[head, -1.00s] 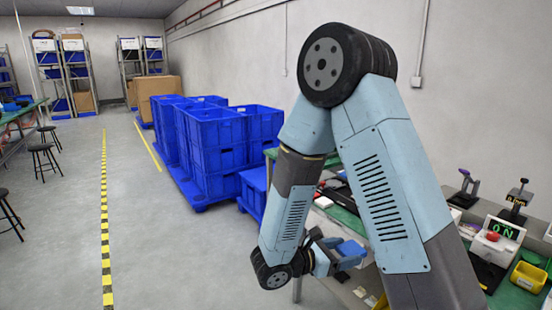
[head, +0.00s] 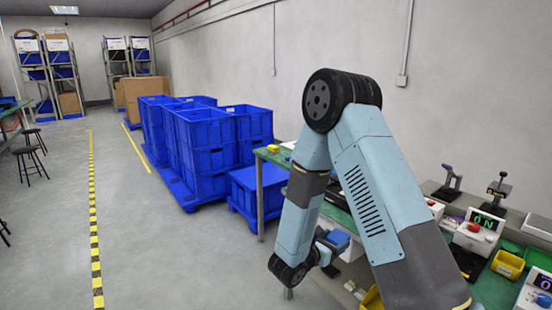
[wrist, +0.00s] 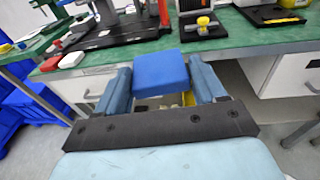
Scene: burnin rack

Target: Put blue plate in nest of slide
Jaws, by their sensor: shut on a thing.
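The blue plate (wrist: 160,72) is a flat square piece held between the two fingers of my gripper (wrist: 160,80) in the wrist view. In the head view the blue plate (head: 338,238) shows at the end of my arm, in front of the bench edge, with my gripper (head: 328,248) partly hidden by my arm. The plate is held clear of the bench top. A black device with rails (wrist: 112,32) lies on the green bench beyond the plate; I cannot tell for sure whether it is the slide, and no nest can be made out.
Blue crates (head: 205,145) stand beyond the bench.

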